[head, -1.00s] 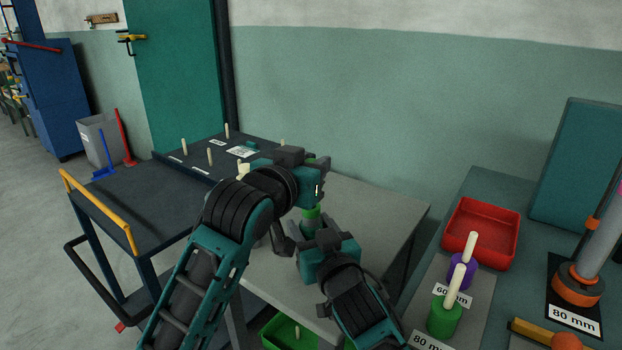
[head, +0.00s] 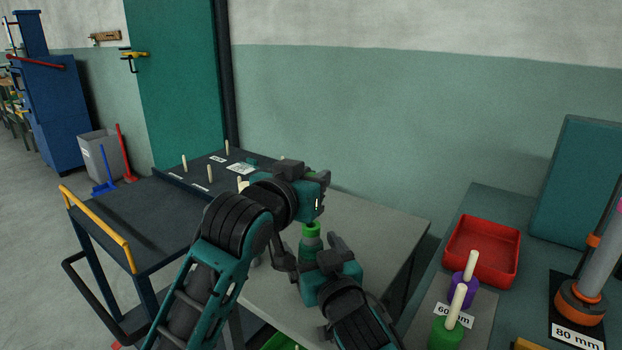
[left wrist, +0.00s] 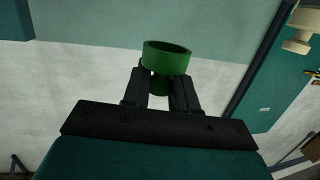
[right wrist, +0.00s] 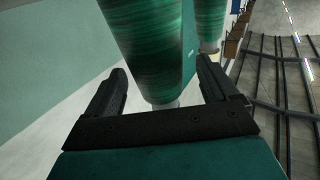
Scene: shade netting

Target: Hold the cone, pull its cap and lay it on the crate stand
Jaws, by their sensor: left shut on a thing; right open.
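My left gripper (left wrist: 160,72) is shut on the green cap (left wrist: 166,57), whose round rim shows past the fingers against the wall. In the head view my left wrist hides most of this gripper. The green thread-wound cone (right wrist: 155,45) shows large in the right wrist view, with a pale end. In the head view the cone (head: 312,244) is below my left gripper, with a bright green band above it that I cannot identify for sure. My right gripper (right wrist: 162,68) is open, with the cone between and beyond its fingers. The grey-topped stand (head: 375,215) is behind.
A green crate (head: 281,341) is low under the grey top. A dark trolley (head: 150,215) with a yellow handle is at left. A red tray (head: 483,249), purple spool (head: 463,290) and green spool (head: 447,331) are at right. The grey top's right part is clear.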

